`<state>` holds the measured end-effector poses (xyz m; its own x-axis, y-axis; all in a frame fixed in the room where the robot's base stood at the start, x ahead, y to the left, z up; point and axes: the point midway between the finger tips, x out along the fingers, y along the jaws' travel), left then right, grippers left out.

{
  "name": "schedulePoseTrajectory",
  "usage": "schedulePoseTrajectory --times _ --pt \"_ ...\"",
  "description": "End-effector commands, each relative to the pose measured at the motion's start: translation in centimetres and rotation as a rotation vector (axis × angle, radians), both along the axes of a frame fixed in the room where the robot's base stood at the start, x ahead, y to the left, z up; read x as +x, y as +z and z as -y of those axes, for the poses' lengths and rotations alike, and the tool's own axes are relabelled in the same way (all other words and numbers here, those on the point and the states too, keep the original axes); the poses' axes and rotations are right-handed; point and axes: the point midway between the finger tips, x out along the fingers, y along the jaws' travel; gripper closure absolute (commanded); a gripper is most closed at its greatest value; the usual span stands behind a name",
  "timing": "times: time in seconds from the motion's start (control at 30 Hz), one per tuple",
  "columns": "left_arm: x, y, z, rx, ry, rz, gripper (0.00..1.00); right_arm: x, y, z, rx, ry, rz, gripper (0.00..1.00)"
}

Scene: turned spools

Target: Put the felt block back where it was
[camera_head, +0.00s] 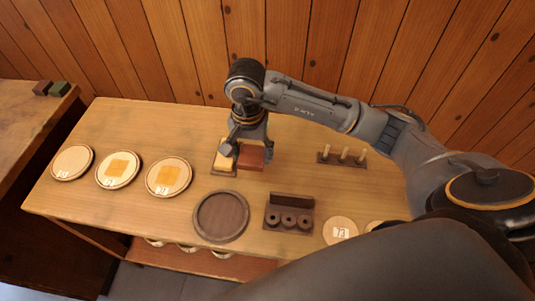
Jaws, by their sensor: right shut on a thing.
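A reddish-brown block (250,158), which looks like the felt block, is between the fingers of my right gripper (247,152). The gripper points down at the back middle of the table and is shut on this block. A yellow block (225,162) sits just left of it in a small dark tray (216,172), partly hidden by the left finger. I cannot tell whether the held block touches the tray or the table. My left gripper is not in view.
Three round discs, one of them this numbered disc (72,162), lie at the left. A round dark tray (221,216), a spool rack (289,215) and a peg stand (342,158) occupy the middle and right. A side table holds brown (42,87) and green (59,88) blocks.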

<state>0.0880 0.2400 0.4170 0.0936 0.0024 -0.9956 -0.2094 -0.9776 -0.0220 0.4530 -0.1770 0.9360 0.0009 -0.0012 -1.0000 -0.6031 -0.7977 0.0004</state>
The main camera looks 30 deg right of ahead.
Motion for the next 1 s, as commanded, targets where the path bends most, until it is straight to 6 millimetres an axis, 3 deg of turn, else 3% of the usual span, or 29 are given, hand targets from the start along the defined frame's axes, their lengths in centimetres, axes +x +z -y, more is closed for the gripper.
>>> schedulePoseTrajectory --times 0.03,0.2,0.53,0.73,1.0 --pt "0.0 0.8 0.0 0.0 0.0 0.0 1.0 0.3 -0.5 1.2 -0.002 -0.007 -0.005 0.64" --pt "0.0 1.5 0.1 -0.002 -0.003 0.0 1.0 1.3 -3.6 3.3 0.0 -0.003 -0.004 0.64" --pt "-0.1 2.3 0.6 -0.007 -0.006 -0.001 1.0 2.1 -6.4 5.3 0.0 -0.001 -0.003 0.64" --pt "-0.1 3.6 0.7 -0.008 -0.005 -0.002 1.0 2.0 -8.9 5.1 0.001 0.0 -0.002 0.64" --pt "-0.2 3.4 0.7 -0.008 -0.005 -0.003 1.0 2.1 -9.3 5.1 0.0 0.002 0.001 0.64"
